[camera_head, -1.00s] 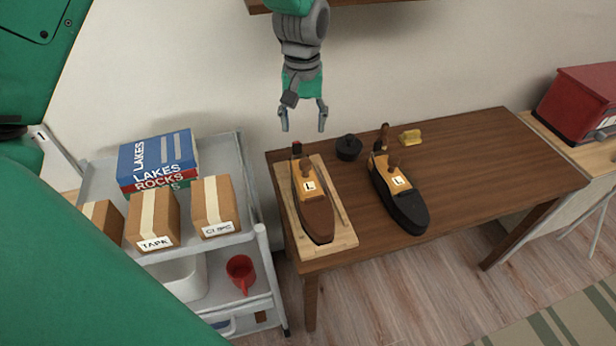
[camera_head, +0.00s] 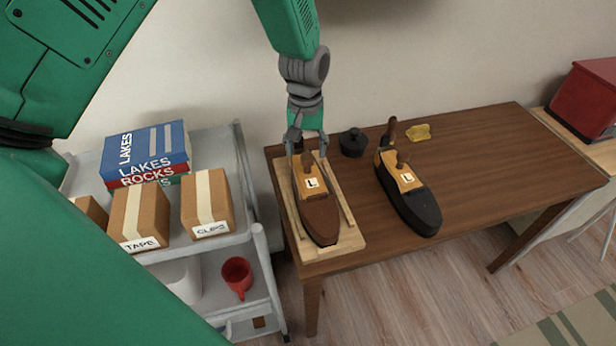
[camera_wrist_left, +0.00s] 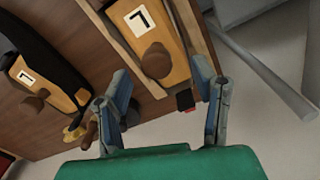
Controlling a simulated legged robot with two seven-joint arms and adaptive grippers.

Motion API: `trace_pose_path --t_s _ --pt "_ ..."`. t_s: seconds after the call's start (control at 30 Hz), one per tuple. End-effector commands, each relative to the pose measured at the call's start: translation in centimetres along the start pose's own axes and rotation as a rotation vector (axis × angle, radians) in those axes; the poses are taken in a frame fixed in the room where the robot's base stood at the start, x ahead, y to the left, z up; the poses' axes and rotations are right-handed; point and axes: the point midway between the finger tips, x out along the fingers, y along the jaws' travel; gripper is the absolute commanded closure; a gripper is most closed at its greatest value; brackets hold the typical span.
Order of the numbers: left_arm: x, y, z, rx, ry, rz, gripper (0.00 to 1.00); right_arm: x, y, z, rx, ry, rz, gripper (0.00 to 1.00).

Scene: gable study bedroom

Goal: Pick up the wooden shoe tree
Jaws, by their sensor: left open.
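A brown shoe (camera_head: 321,217) lies on a pale wooden tray (camera_head: 347,243) at the table's left end. A wooden shoe tree (camera_head: 309,196) marked "L" sits in it; its round knob (camera_wrist_left: 157,60) shows in the left wrist view. My left gripper (camera_head: 306,150) is open, pointing down above the heel end of this shoe tree. In the left wrist view its fingers (camera_wrist_left: 168,88) are apart with nothing held between them. A second wooden shoe tree (camera_head: 408,181), also marked "L", sits in a black shoe (camera_head: 418,212) to the right. My right gripper is not in view.
A grey cart (camera_head: 243,200) with boxes and books stands left. The table's right half is clear.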

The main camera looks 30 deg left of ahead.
Motion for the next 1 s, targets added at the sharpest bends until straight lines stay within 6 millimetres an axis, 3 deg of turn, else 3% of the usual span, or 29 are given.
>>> trace_pose_path --t_s 0.4,0.67,0.7,0.83,1.0 --pt "5.0 0.4 0.0 0.001 -0.001 -0.003 0.47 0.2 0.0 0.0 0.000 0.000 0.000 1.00" --pt "5.2 0.3 -0.1 0.001 0.001 -0.001 0.47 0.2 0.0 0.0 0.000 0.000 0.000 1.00" --pt "5.2 0.3 -0.1 0.001 0.001 -0.001 0.54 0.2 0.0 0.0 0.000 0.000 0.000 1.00" --pt "5.2 0.3 -0.1 0.001 0.001 -0.001 1.00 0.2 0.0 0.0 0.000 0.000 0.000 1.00" --pt "5.2 0.3 -0.1 0.000 0.000 -0.001 1.00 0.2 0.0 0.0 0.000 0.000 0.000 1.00"
